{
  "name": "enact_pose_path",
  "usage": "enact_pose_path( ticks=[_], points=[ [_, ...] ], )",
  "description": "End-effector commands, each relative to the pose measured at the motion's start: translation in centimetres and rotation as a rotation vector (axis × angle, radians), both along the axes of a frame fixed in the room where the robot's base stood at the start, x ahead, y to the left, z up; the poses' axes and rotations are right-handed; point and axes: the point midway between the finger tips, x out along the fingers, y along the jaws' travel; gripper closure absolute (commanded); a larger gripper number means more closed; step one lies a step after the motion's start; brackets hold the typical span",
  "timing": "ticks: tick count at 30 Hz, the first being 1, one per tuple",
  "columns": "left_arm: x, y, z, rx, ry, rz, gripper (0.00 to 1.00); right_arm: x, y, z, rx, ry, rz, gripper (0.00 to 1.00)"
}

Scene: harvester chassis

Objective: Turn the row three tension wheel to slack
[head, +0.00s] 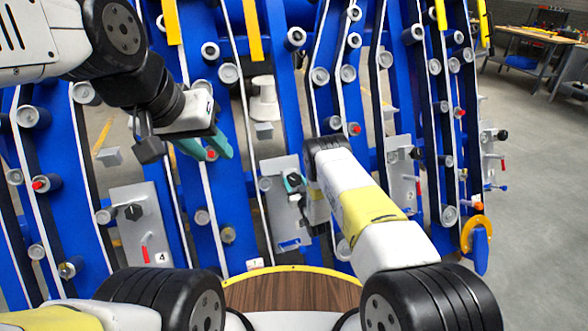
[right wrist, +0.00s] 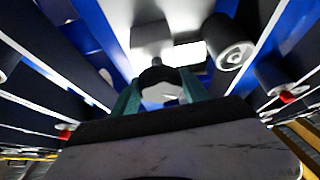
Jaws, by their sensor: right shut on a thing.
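My right gripper (head: 294,186) is at the black tension wheel on a grey plate (head: 286,218) in the middle of the blue chassis. In the right wrist view the teal fingers (right wrist: 160,92) are shut on the dark knob-like wheel (right wrist: 158,76), one finger on each side. The gripper hides most of the wheel in the head view, and I cannot read a row number on this plate. My left gripper (head: 207,147) is open, its teal fingers apart in front of a blue upright, with a red-tipped peg near them.
More plates (head: 402,178) stand to the right. Grey rollers (head: 320,76) and white belts crowd the blue uprights. Open floor (head: 540,200) lies at far right.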

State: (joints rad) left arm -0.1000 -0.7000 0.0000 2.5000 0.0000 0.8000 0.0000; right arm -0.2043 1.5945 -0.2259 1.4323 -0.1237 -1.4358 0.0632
Motion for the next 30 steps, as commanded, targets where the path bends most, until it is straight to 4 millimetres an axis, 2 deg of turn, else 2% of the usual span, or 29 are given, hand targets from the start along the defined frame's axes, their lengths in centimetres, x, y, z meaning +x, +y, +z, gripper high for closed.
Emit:
enact_pose_path(
  ticks=[30],
  points=[
    [0.0,0.0,0.0,0.0,0.0,0.0,0.64,0.28,-0.36,0.32,-0.781,-0.257,0.476,0.88]
  ],
)
